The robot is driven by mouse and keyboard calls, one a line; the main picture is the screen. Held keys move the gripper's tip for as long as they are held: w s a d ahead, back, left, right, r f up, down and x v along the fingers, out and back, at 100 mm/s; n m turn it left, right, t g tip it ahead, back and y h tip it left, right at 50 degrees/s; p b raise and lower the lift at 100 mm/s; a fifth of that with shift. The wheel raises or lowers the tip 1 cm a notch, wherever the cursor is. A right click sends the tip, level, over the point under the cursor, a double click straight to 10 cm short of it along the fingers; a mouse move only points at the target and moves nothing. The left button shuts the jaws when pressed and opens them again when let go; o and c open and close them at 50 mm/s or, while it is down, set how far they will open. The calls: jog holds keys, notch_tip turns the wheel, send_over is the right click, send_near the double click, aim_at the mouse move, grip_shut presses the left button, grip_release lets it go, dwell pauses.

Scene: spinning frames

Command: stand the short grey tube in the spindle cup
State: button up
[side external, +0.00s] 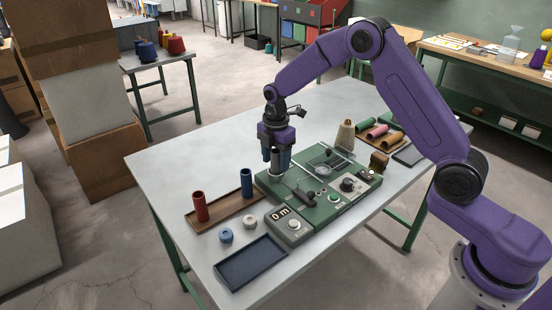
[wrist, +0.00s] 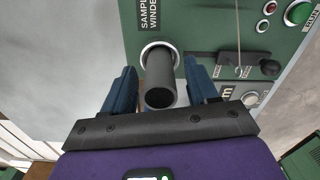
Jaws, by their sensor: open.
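The short grey tube (wrist: 160,74) stands upright, its lower end inside the pale ring of the spindle cup (wrist: 146,52). How deep it sits cannot be told. In the side view the tube (side external: 276,157) shows between my fingers, over the cup (side external: 274,174) at the left corner of the green winder. My gripper (side external: 277,163) is open around the tube from above. In the wrist view my gripper's blue fingers (wrist: 161,88) flank the tube, with a narrow gap on each side.
A wooden tray (side external: 222,214) holds a red tube (side external: 201,206) and a blue tube (side external: 246,182) at the left. A counter box (side external: 290,228), a lever (side external: 302,196) and a thread cone (side external: 345,136) are near. An empty blue tray (side external: 250,262) lies in front.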

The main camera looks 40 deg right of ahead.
notch_tip(320, 180, up, 12)
jog(key=shift+f, duration=0.15)
jog(key=shift+r, duration=0.2)
jog(key=s+a+r+m, duration=0.1)
jog(key=s+a+m, duration=0.15)
jog(key=s, duration=0.75)
jog(key=s+a+r+m, duration=0.1)
jog(key=s+a+r, duration=0.15)
jog(key=s, duration=0.75)
jog(key=s+d+f+m, duration=0.1)
jog(key=s+d+m, duration=0.1)
jog(key=s, duration=0.7)
jog(key=s+d+f+m, duration=0.2)
jog(key=s+d, duration=0.2)
jog(key=s, duration=0.6)
jog(key=shift+s+d+f, duration=0.25)
jog(key=shift+d, duration=0.1)
